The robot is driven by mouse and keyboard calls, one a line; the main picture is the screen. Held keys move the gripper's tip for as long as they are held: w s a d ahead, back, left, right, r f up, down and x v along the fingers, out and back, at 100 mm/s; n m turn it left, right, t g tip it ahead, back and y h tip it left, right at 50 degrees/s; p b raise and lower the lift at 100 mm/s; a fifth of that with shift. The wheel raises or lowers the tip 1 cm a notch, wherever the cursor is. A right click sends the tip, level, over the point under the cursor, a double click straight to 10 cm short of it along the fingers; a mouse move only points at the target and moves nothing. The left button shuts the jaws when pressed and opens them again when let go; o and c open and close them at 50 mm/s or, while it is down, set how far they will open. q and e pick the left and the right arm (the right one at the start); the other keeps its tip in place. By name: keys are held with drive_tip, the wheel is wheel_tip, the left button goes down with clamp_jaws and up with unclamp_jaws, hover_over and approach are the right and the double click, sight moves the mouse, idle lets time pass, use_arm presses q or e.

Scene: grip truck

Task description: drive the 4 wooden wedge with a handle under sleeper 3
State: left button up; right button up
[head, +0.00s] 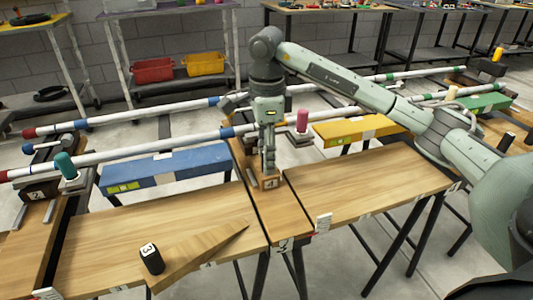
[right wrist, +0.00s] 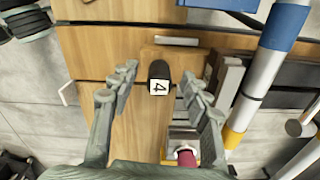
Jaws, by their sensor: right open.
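My right gripper (head: 268,168) points down over the wedge. In the right wrist view its open fingers (right wrist: 157,82) are on both sides of the handle, with gaps. Whether the wedge touches the sleeper I cannot tell. My left gripper is not in view.
Another wedge (head: 203,252) with a black handle marked 3 (head: 151,259) lies on the left tabletop (head: 100,241). White rails (head: 170,148) with coloured bands cross behind, near a blue beam (head: 165,170) and a yellow beam (head: 350,130). The right tabletop (head: 370,180) is mostly clear.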

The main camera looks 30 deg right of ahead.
wheel_tip(320, 180, up, 12)
idle(0.6)
wheel_tip(320, 180, up, 4)
drive_tip(key=p, duration=0.4)
idle(0.3)
